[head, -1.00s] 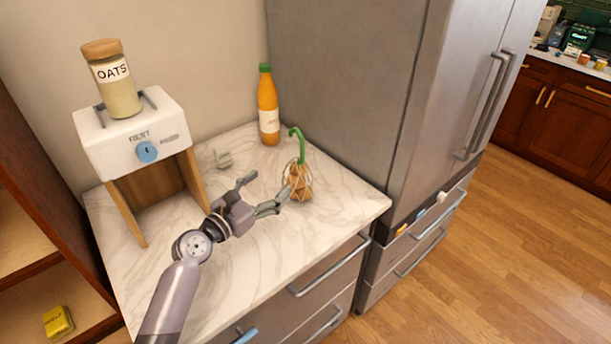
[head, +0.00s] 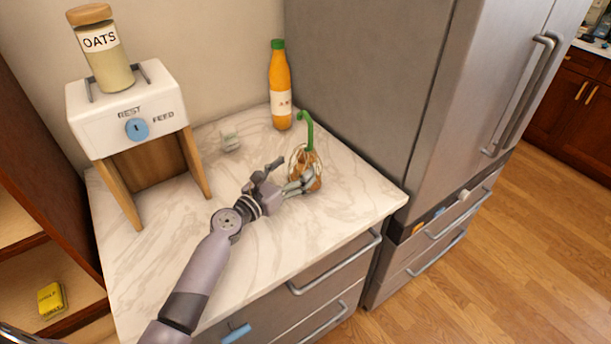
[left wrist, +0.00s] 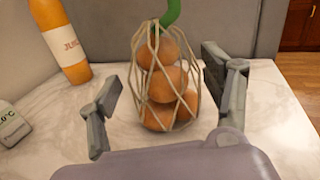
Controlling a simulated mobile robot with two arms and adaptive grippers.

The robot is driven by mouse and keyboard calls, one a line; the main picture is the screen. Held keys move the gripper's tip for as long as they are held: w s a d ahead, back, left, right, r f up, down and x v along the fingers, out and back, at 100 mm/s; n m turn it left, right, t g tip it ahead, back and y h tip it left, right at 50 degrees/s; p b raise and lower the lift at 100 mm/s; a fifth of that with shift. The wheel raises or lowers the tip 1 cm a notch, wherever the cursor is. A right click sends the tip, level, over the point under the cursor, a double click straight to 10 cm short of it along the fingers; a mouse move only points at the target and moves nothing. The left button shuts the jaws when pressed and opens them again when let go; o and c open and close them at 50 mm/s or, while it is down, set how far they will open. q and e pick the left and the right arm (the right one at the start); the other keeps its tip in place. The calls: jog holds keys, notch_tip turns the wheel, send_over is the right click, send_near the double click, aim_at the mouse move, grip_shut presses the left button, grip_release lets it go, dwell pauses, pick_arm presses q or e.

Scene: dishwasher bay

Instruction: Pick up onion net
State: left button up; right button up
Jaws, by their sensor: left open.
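The onion net (head: 310,165) stands upright on the marble counter, holding several brown onions in pale mesh with a green handle at the top. It also shows in the left wrist view (left wrist: 165,85), standing ahead of and between my fingers. My left gripper (head: 284,175) is open just to the left of the net. In the left wrist view my left gripper (left wrist: 165,102) has its two fingers apart on either side of the net, with no clear contact. In the head view the fingers partly cover the net's lower part. My right gripper is not in view.
An orange juice bottle (head: 281,92) stands behind the net, near the fridge side (head: 365,90). A small white timer-like block (head: 230,139) lies further left. A white dispenser (head: 125,108) on wooden legs carries an oats jar (head: 101,52). The front counter (head: 260,245) is clear.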

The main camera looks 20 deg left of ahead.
aim_at(297, 165)
pick_arm(q)
jog(key=shift+x, duration=0.85)
jog(key=x, duration=0.2)
jog(key=shift+w, duration=0.25)
jog(key=shift+w+d, duration=0.2)
jog(key=shift+w, duration=0.25)
jog(key=shift+s, duration=0.15)
jog(key=shift+r, duration=0.1)
jog(key=shift+c, duration=0.8)
jog(key=c, duration=0.6)
grip_shut()
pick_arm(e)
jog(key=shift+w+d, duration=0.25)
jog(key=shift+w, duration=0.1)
